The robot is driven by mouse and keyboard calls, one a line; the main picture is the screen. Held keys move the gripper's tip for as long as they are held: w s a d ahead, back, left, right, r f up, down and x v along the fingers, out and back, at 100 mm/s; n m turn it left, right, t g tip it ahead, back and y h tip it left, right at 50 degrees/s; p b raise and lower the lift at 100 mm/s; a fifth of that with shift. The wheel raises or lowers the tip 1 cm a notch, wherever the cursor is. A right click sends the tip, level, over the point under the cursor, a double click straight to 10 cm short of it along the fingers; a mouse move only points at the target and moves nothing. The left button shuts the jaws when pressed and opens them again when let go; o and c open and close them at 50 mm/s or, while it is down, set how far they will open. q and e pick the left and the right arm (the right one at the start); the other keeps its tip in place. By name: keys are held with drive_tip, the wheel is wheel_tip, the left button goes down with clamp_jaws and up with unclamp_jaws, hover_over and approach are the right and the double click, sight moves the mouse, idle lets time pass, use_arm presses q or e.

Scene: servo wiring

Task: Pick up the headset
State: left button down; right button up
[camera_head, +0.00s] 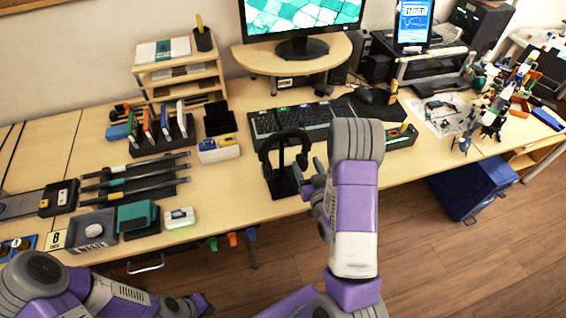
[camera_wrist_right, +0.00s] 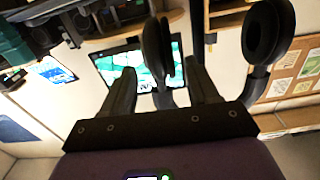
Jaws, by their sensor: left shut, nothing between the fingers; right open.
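The black headset (camera_head: 265,162) hangs on a black stand (camera_head: 283,186) near the front edge of the desk. My right gripper (camera_head: 312,183) is just to the right of the headset, partly hidden by its own arm. In the right wrist view, its two fingers (camera_wrist_right: 162,72) are open, and one ear cup of the headset (camera_wrist_right: 156,48) shows between them. The other ear cup is off to the right there. I cannot tell whether the fingers touch the headset. My left gripper (camera_head: 197,305) is shut and empty at the lower left, below the desk's front edge.
Behind the headset are a keyboard (camera_head: 290,120) and a monitor (camera_head: 302,22) on a riser. A white box (camera_head: 218,150) stands to the left, with black bars and trays further left. A blue bin (camera_head: 470,188) stands on the floor at the right. Bare desk lies left of the stand.

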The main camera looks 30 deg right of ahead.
sight(300, 156)
drive_tip(key=shift+f+x, duration=0.2)
drive_tip(key=shift+x, duration=1.1)
drive_tip(key=shift+f+x, duration=0.2)
drive_tip(key=shift+x, duration=1.15)
drive_tip(key=shift+a, duration=0.2)
drive_tip(key=shift+w, duration=0.1)
clamp_jaws()
